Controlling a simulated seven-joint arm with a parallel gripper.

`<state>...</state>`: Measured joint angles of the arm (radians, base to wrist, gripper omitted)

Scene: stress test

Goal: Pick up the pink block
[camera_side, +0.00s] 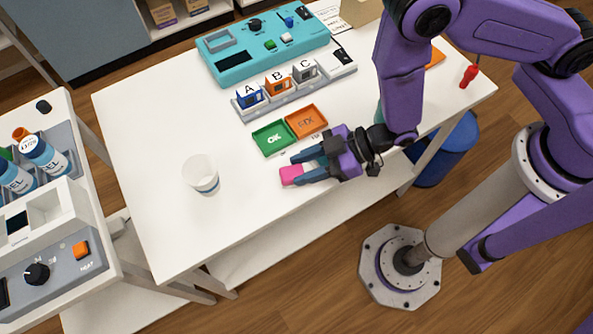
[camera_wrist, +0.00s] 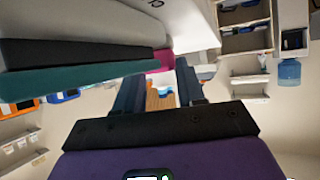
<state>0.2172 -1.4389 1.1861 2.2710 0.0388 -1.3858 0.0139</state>
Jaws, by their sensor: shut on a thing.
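The pink block (camera_side: 290,176) is at the fingertips of my gripper (camera_side: 299,169), near the front middle of the white table. My gripper is shut on the block, with its dark blue fingers reaching left from the purple wrist. The fingers hide part of the block. Whether it touches the table or hangs just above it I cannot tell. In the wrist view the pink block (camera_wrist: 161,61) shows in part beyond the fingers of my gripper (camera_wrist: 158,82).
A white cup (camera_side: 201,176) stands to the left of the block. A green tray (camera_side: 271,150) and an orange tray (camera_side: 322,121) lie behind my gripper. Farther back are a rack with lettered blocks (camera_side: 243,112) and a teal console (camera_side: 225,75).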

